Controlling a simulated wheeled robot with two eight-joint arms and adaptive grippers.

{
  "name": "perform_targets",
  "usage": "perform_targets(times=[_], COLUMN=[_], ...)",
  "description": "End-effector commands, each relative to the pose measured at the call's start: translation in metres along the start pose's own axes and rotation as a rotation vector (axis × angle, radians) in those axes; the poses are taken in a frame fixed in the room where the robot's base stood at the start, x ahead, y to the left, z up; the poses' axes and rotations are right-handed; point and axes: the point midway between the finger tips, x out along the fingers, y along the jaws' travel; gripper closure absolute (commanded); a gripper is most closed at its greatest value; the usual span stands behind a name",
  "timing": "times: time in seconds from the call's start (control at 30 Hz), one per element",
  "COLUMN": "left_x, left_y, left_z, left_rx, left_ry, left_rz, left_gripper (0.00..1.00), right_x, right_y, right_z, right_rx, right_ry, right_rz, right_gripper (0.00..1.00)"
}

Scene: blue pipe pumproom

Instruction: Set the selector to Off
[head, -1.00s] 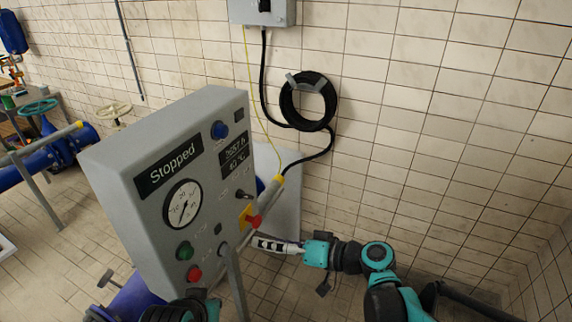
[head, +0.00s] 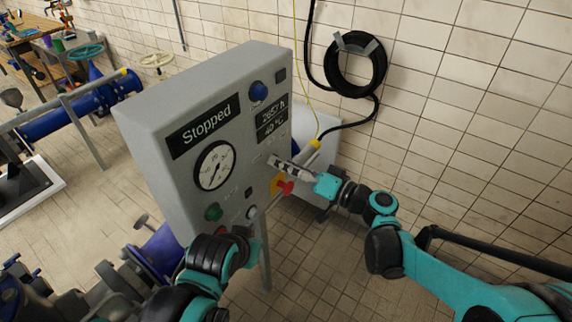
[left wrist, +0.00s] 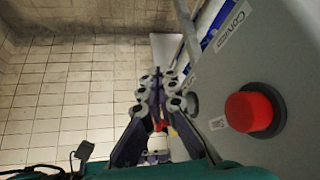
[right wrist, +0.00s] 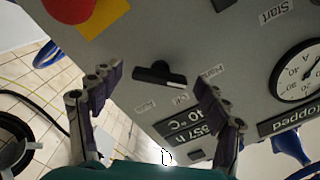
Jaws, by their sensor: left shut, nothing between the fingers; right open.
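The selector (right wrist: 160,76) is a black bar knob on the grey panel, seen in the right wrist view. Small labels sit around it, with Off (right wrist: 180,99) in the middle. Its bar lies nearly level across that picture; I cannot tell which label it points to. My right gripper (right wrist: 150,92) is open, its fingers at either side of the knob and apart from it. In the head view this gripper (head: 284,171) is in front of the panel and hides the selector. My left gripper (left wrist: 160,100) is shut and empty, beside the panel's lower part and the red button (left wrist: 250,112).
The grey control panel (head: 165,185) shows "Stopped" on its display (head: 204,124). A red emergency stop (head: 285,188) on a yellow plate is just below the right gripper. A gauge (head: 214,166) and a green button (head: 213,212) are further left. A coiled black cable (head: 335,82) hangs on the wall.

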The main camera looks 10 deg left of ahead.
Motion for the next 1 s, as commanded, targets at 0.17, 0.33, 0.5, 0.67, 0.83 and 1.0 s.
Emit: perform_targets(times=[0.17, 0.33, 0.5, 0.67, 0.83, 1.0], left_x=[-0.0001, -0.0001, -0.0001, 0.0003, 0.0013, 0.0029], left_y=[0.0000, 0.0000, 0.0000, 0.0000, 0.0000, 0.0000], left_z=[-0.0002, -0.0002, -0.0001, 0.0001, 0.0009, 0.0021], left_rx=[0.000, 0.000, 0.000, 0.000, 0.000, 0.000], left_ry=[0.000, 0.000, 0.000, 0.000, 0.000, 0.000], left_rz=[0.000, 0.000, 0.000, 0.000, 0.000, 0.000], left_gripper=[1.00, 1.00, 1.00, 1.00, 1.00, 1.00], right_x=[0.0000, -0.0001, -0.0002, -0.0002, -0.0003, -0.0004], right_y=[-0.0001, -0.0001, -0.0001, 0.0000, 0.0002, 0.0003], right_z=[-0.0001, 0.0000, 0.0000, 0.0001, 0.0003, 0.0004], right_rx=[0.000, 0.000, 0.000, 0.017, 0.082, 0.198], right_ry=[0.000, 0.000, 0.000, -0.001, -0.001, -0.001], right_rz=[0.000, 0.000, 0.000, 0.000, 0.000, 0.000], right_gripper=[0.24, 0.66, 0.74, 0.74, 0.74, 0.74])
